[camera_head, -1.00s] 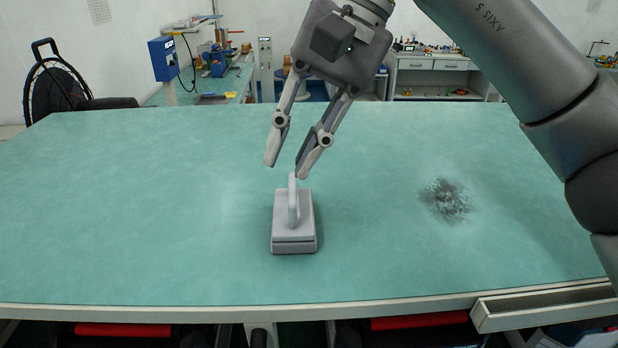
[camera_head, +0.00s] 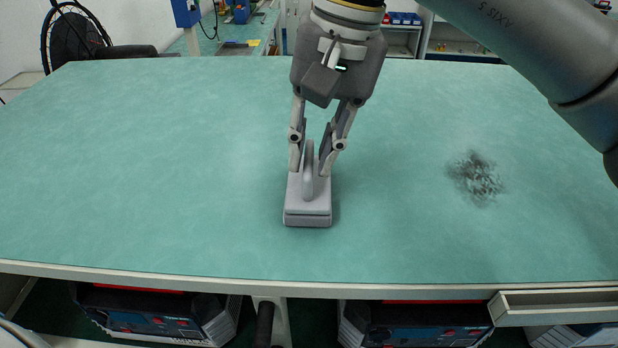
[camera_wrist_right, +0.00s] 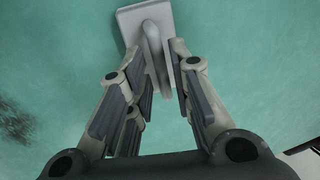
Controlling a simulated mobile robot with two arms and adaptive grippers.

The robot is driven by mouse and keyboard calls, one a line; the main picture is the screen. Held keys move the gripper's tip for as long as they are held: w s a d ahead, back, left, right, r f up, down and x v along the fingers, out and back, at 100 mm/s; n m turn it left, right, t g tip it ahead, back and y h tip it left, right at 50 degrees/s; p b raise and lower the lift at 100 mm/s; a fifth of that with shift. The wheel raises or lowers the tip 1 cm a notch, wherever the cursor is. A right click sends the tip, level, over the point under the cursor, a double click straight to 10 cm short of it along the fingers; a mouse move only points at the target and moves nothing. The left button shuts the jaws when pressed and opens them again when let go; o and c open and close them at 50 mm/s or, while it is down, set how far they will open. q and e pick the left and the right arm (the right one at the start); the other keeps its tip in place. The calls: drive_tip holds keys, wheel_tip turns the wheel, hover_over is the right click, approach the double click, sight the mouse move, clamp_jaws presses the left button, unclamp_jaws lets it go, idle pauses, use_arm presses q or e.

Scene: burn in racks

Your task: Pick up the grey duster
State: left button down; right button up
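The grey duster (camera_head: 307,208) sits flat on the green table, with its upright handle (camera_head: 309,170) on top. In the right wrist view the duster (camera_wrist_right: 134,20) is at the top, its handle (camera_wrist_right: 153,45) pointing back between the fingers. My right gripper (camera_head: 308,170) points down over the duster with one finger on each side of the handle. The fingers are apart, and a gap shows beside the handle in the wrist view (camera_wrist_right: 160,62). My left gripper is not in view.
The green table (camera_head: 150,160) is broad and mostly clear. A dark smudge of dirt (camera_head: 476,178) lies to the right of the duster. An open drawer (camera_head: 555,305) shows at the front right edge. A chair (camera_head: 80,38) stands behind at the left.

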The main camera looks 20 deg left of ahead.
drive_tip(key=shift+s+a+f, duration=0.15)
drive_tip(key=shift+a+f, duration=0.05)
drive_tip(key=shift+f, duration=0.8)
drive_tip(key=shift+a+f, duration=0.1)
drive_tip(key=shift+f, duration=0.2)
clamp_jaws()
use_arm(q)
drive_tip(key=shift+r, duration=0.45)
use_arm(e)
drive_tip(key=shift+r, duration=0.1)
